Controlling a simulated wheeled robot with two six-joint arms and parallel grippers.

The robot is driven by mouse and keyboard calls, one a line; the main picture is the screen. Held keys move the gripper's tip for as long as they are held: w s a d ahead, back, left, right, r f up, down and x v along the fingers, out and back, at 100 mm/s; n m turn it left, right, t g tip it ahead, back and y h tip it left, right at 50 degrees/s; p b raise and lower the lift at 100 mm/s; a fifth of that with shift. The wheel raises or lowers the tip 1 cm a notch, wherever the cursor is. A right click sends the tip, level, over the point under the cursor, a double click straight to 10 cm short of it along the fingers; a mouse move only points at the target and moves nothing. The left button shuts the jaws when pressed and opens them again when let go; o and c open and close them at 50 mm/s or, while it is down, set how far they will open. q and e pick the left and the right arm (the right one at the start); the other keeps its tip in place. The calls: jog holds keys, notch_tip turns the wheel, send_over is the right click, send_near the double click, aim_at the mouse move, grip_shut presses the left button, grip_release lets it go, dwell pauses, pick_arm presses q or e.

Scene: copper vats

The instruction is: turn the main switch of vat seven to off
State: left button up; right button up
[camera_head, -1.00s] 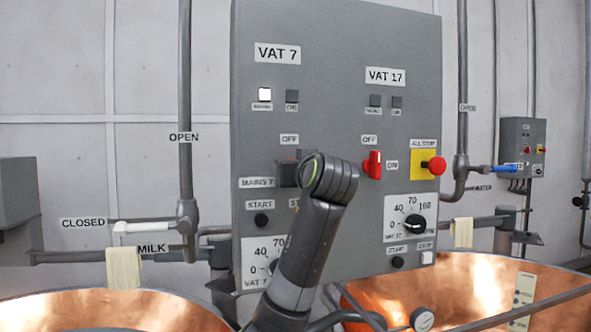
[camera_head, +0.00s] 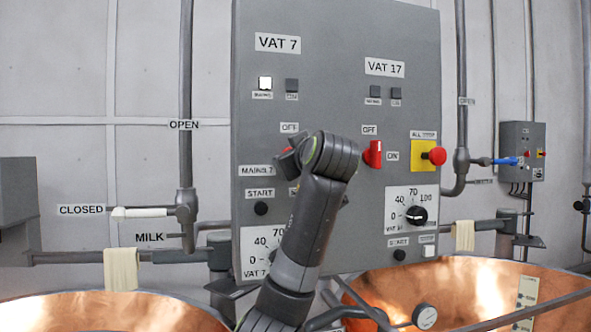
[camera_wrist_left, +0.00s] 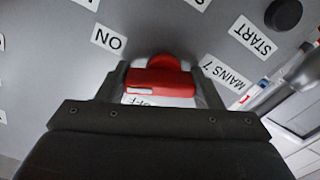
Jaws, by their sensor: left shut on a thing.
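In the wrist view a white mark sits at the handle's left end, between the ON label (camera_wrist_left: 107,40) and the partly covered OFF label (camera_wrist_left: 140,102). Which position it rests in is hard to tell. The MAINS lamp under VAT 7 (camera_head: 265,83) is lit white. My right gripper is not in view.
The grey panel (camera_head: 335,50) also carries the VAT 17 red switch (camera_head: 373,154), a red stop button (camera_head: 437,156) on a yellow plate and a black dial (camera_head: 416,215). A copper vat (camera_head: 110,312) stands below left, another (camera_head: 480,285) below right. Pipes flank the panel.

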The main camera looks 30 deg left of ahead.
pick_arm(q)
jog(key=n+b, duration=0.2)
jog(key=n, duration=0.1)
jog(key=shift+f+n+b, duration=0.1)
jog(key=shift+n+b, duration=0.25)
jog(key=shift+n, duration=0.05)
jog(key=n+b, duration=0.1)
jog(key=n, duration=0.1)
jog(key=shift+s+n+b, duration=0.1)
jog(key=shift+n+b, duration=0.2)
jog(key=shift+b, duration=0.1)
jog(key=n+b, duration=0.1)
jog(key=n, duration=0.2)
jog(key=shift+a+b, duration=0.1)
jog(key=shift+b, duration=0.3)
jog(key=shift+r+n+b, duration=0.2)
jog(key=shift+n+b, duration=0.35)
jog(key=shift+n, duration=1.15)
jog(key=o, duration=1)
